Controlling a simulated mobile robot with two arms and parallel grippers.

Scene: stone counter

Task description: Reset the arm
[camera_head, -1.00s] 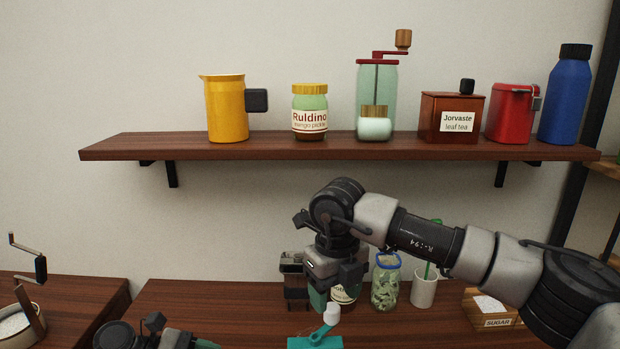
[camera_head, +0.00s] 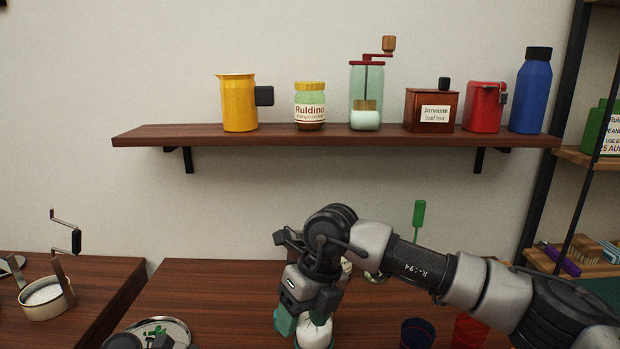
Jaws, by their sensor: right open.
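My right arm comes in from the right, and its gripper (camera_head: 301,320) points down over the wooden counter (camera_head: 220,285). The gripper is open. A white and teal item (camera_head: 315,333) shows right at its fingers, near the bottom edge; I cannot tell whether they touch. Only dark parts of my left arm (camera_head: 124,341) show at the bottom left, and the state of its gripper cannot be made out.
A wall shelf (camera_head: 350,140) holds a yellow pitcher (camera_head: 238,103), a Ruldino jar (camera_head: 309,108), a grinder (camera_head: 366,95), a tea box (camera_head: 431,110), a red canister (camera_head: 483,108) and a blue bottle (camera_head: 531,92). Blue (camera_head: 417,333) and red (camera_head: 468,331) cups stand right of the gripper.

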